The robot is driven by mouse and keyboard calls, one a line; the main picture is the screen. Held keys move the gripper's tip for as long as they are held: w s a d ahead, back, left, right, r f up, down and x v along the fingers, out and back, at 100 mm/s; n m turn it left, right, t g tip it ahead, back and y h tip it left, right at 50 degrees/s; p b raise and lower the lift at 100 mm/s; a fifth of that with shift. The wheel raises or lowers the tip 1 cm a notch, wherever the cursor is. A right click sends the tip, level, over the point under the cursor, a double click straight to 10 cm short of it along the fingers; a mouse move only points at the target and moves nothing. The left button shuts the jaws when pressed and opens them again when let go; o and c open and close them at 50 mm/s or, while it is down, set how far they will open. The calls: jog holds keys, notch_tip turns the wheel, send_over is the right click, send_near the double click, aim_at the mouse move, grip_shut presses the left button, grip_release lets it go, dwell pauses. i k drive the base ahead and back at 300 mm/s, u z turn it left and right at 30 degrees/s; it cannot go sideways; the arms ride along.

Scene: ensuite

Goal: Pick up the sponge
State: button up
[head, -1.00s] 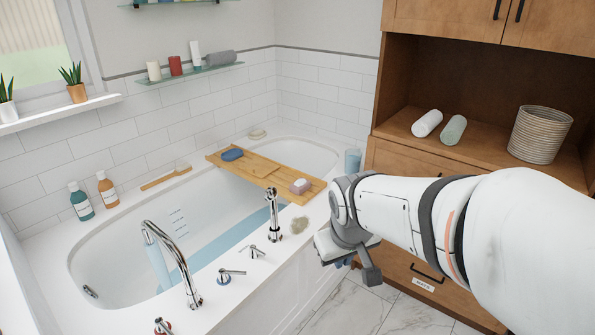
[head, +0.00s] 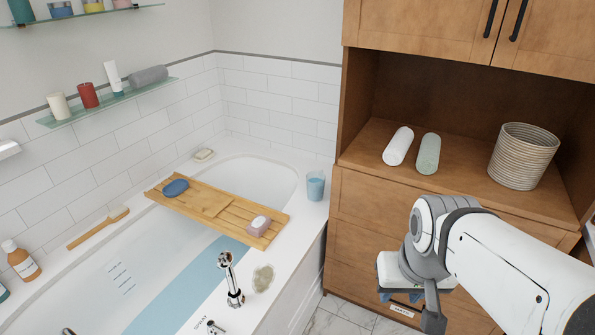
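A beige, rough-looking lump (head: 262,278), which looks like a natural sponge, lies on the white tub rim beside the chrome hand shower. A blue oval piece (head: 176,188) and a pinkish block with a pale top (head: 259,225) lie on the wooden bath tray (head: 212,207); I cannot tell whether either is a sponge or soap. My gripper (head: 394,297) is right of the tub, in front of the wooden drawers and apart from all of these. Its fingers are mostly hidden by the wrist, so its opening is unclear.
The chrome hand shower (head: 229,280) stands close left of the beige lump. A blue cup (head: 315,186) stands on the far tub corner. The wooden cabinet (head: 360,205) holds rolled towels (head: 398,146) and a ribbed basket (head: 523,156). The rim between lump and cup is clear.

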aim_at(258, 227)
jog(key=z, duration=0.35)
jog(key=i, duration=1.4)
jog(key=u, duration=0.45)
